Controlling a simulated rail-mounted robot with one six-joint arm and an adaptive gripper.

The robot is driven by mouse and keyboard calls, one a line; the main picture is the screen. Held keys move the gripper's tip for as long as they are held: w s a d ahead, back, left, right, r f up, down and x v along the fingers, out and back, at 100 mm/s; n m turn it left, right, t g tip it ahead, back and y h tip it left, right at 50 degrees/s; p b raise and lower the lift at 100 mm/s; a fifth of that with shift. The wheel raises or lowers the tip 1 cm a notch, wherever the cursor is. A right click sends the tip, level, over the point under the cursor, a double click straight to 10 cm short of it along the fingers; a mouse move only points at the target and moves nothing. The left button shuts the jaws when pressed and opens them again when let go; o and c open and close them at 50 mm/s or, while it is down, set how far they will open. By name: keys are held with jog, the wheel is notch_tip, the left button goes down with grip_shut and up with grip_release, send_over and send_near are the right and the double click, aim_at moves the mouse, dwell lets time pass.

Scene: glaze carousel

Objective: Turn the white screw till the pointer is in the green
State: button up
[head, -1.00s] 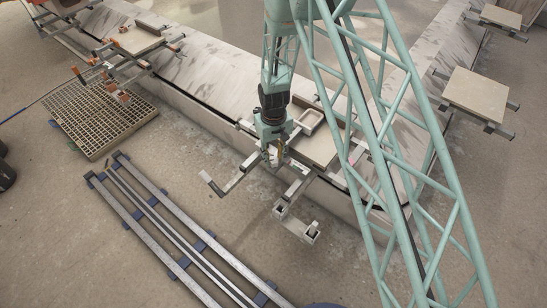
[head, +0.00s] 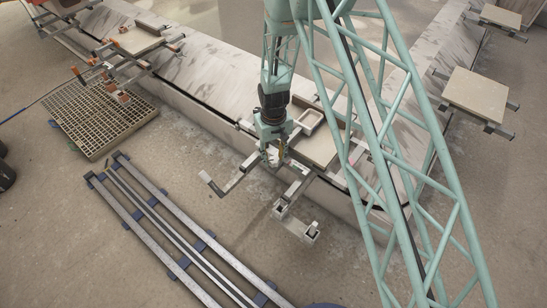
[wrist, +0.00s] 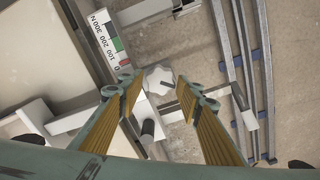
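The white screw (wrist: 158,79) is a lobed knob in the upper middle of the wrist view. My gripper (wrist: 160,86) is open, with one finger on each side of the knob and a visible gap to each finger. A force scale (wrist: 108,36) marked 0 to 300 N lies to the upper left of the knob, with a green band (wrist: 117,44) and red near the zero end. In the head view my gripper (head: 273,157) hangs at the front of the middle bracket; the screw is too small to tell there.
Bracket arms (head: 296,226) stick out over the floor. Floor rails (head: 185,240) run at lower left, near a floor grate (head: 98,118).

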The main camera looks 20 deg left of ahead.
notch_tip(320, 180, up, 12)
dwell(1.0)
dwell(0.3)
notch_tip(320, 180, up, 21)
jog(key=m+t, duration=0.1)
jog(key=m, duration=0.1)
send_over(275, 159)
jog(key=d, duration=1.1)
jog(key=s+d+r+m+t, duration=0.1)
jog(key=s+d+r, duration=0.3)
jog(key=d+r, duration=0.3)
jog(key=s+d+r+m, duration=0.1)
jog(key=s+d+r, duration=0.45)
jog(key=r, duration=0.45)
jog(key=s+d+r+m+t, duration=0.1)
jog(key=s+d+r+m, duration=0.1)
jog(key=s+d+r, duration=0.85)
jog(key=s+d+m, duration=0.1)
jog(key=s+d, duration=0.2)
jog(key=s, duration=0.6)
jog(key=s+d+r+t, duration=0.1)
jog(key=s+d, duration=0.2)
jog(key=s, duration=0.7)
jog(key=shift+s+m, duration=0.3)
jog(key=shift+m, duration=0.1)
